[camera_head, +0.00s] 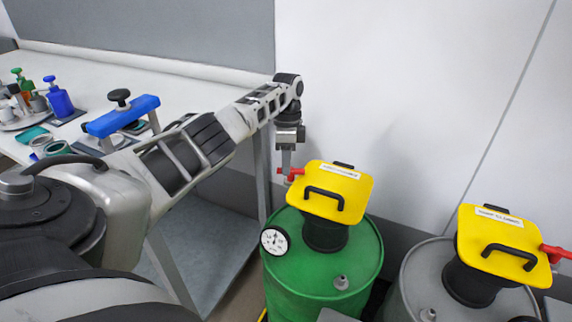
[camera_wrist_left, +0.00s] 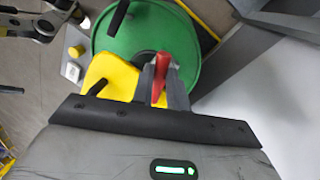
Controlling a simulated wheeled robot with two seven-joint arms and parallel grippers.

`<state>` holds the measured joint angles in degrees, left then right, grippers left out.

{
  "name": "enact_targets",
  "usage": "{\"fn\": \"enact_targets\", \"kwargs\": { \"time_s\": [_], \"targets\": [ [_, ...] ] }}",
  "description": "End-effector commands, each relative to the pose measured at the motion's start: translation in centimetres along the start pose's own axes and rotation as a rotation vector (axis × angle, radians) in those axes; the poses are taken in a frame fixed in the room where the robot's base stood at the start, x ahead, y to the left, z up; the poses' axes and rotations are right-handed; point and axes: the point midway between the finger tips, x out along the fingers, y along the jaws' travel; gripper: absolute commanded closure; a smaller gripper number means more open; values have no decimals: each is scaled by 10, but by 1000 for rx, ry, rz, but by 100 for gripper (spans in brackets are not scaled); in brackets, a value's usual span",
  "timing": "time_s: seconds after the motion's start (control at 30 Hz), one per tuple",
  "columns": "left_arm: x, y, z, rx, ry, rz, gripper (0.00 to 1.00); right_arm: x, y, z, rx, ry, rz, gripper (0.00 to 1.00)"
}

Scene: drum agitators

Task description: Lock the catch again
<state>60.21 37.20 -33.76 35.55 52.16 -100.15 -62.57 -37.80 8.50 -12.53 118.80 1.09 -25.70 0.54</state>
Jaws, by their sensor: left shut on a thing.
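A green drum (camera_head: 330,265) carries a yellow lid (camera_head: 338,190) with a black handle and a white label. A red catch (camera_head: 297,171) sticks out from the lid's left edge. My left gripper (camera_head: 287,165) reaches down from above at that edge and is shut on the red catch. In the left wrist view the red catch (camera_wrist_left: 159,76) lies between the grey fingers (camera_wrist_left: 163,88), beside the yellow lid (camera_wrist_left: 110,78) and over the green drum (camera_wrist_left: 175,38). The fingers partly hide the catch.
A grey drum (camera_head: 410,285) with a yellow lid (camera_head: 505,245) and its own red catch (camera_head: 556,254) stands at the right. A gauge (camera_head: 274,241) sits on the green drum. A bench (camera_head: 75,65) with bottles and a blue clamp-like object (camera_head: 122,115) is at the left.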

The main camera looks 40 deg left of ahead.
Motion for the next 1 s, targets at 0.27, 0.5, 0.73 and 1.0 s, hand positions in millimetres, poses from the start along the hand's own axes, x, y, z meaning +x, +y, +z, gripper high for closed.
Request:
{"fn": "enact_targets", "kwargs": {
  "time_s": [0.27, 0.5, 0.73, 1.0],
  "targets": [
    [-2, -3, -3, 220, -39, -3, 100, 0, -2, 9, 10, -13, -4, 100],
    [-2, -4, -4, 344, -64, -4, 100, 0, -2, 9, 11, -11, -5, 100],
    [-2, -4, -5, 399, -74, -4, 100, 0, -2, 8, 12, -8, -5, 100],
    [-3, -4, -5, 413, -76, -5, 100, 1, -2, 5, 10, -2, -5, 100]
  ]
}}
